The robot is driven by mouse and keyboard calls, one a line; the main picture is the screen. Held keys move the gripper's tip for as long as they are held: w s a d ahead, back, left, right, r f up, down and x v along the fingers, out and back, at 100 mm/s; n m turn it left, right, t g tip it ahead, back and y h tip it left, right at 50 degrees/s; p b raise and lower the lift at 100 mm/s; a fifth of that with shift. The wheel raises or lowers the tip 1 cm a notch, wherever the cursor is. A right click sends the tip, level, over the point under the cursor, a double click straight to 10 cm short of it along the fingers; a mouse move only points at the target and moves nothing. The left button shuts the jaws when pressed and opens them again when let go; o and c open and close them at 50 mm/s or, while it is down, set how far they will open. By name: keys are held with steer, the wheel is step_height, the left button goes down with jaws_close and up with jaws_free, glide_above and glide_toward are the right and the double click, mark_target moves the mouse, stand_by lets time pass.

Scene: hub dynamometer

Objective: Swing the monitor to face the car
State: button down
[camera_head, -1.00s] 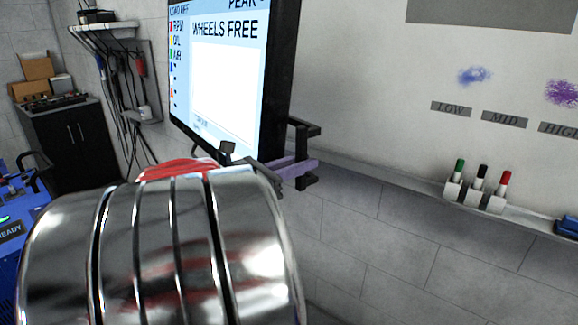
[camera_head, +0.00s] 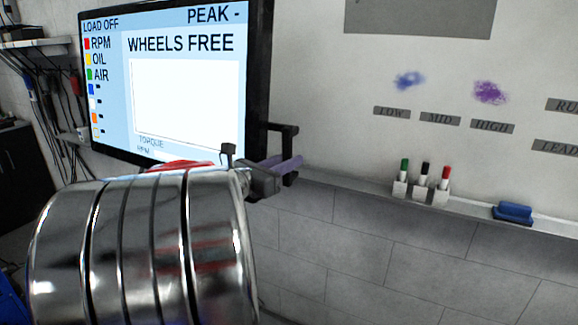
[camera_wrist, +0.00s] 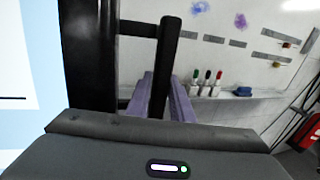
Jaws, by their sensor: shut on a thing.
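The monitor (camera_head: 185,95) is a black-framed screen reading "WHEELS FREE", seen at an angle at the upper left of the head view. Its black side handle (camera_head: 283,128) stands out from the right edge. My gripper (camera_head: 286,165) is at the lower part of this handle, with its purple fingers shut on it. In the wrist view the handle's upright bar (camera_wrist: 165,55) runs down between the two fingers (camera_wrist: 163,98), and the dark monitor edge (camera_wrist: 88,55) is to the left. The car is not in clear view.
A whiteboard wall (camera_head: 400,140) is behind the monitor. Its ledge holds green, black and red markers in a white holder (camera_head: 420,192) and a blue eraser (camera_head: 513,212). A shelf with hanging cables (camera_head: 37,44) is at the left. Space below the ledge looks clear.

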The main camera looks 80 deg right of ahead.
steer(key=shift+s+d+r, duration=0.15)
steer(key=shift+s+d, duration=0.1)
steer(key=shift+d, duration=0.25)
steer(key=c, duration=1.7)
jaws_free()
steer(key=shift+o, duration=0.3)
steer(key=shift+a, duration=0.15)
